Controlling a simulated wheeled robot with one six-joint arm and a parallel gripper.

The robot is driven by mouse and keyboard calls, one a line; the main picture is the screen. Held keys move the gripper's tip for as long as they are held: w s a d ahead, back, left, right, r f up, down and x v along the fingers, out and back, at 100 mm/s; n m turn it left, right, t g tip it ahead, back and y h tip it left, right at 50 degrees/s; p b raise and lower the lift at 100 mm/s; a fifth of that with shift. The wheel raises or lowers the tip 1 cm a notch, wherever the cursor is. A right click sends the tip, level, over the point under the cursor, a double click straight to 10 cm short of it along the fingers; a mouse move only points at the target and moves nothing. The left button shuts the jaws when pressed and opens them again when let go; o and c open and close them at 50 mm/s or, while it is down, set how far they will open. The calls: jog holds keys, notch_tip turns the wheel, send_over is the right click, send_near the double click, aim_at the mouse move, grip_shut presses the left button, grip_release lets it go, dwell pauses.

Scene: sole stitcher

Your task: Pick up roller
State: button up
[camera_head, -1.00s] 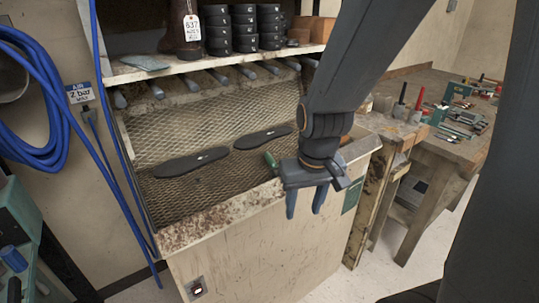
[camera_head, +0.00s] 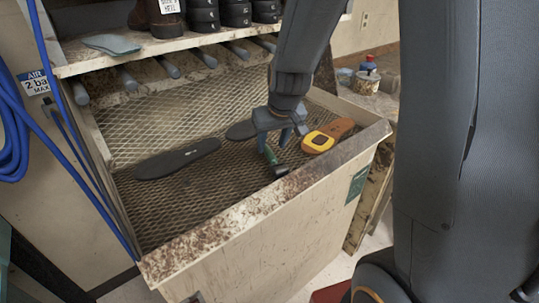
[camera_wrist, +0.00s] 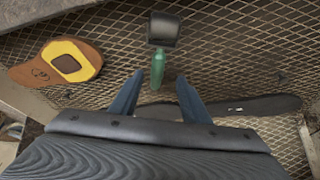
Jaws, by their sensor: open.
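The roller, with a green handle and a dark cylinder head (camera_head: 280,170), lies on the mesh floor of the bin (camera_head: 215,222) near its front wall. My gripper (camera_head: 283,139) is above the mesh by the handle end, open and empty, pointing down. In the wrist view the roller (camera_wrist: 164,31) lies with its head away from me. Its green handle points towards the space between my two blue fingertips (camera_wrist: 160,76). The fingers appear apart from the handle. Part of the handle is hidden behind a finger in the head view.
A brown sole with a yellow piece (camera_head: 321,141) lies right of the roller. Black soles lie left (camera_head: 178,159) and behind my gripper (camera_head: 242,130). The bin's raised front edge and the shelf (camera_head: 100,62) above bound the space.

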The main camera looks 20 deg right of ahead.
aim_at(271, 153)
jog(key=shift+d+x, duration=0.15)
jog(key=shift+x, duration=1.15)
jog(key=shift+d+x, duration=0.15)
jog(key=shift+x, duration=1.15)
jog(key=shift+c, duration=0.4)
grip_shut()
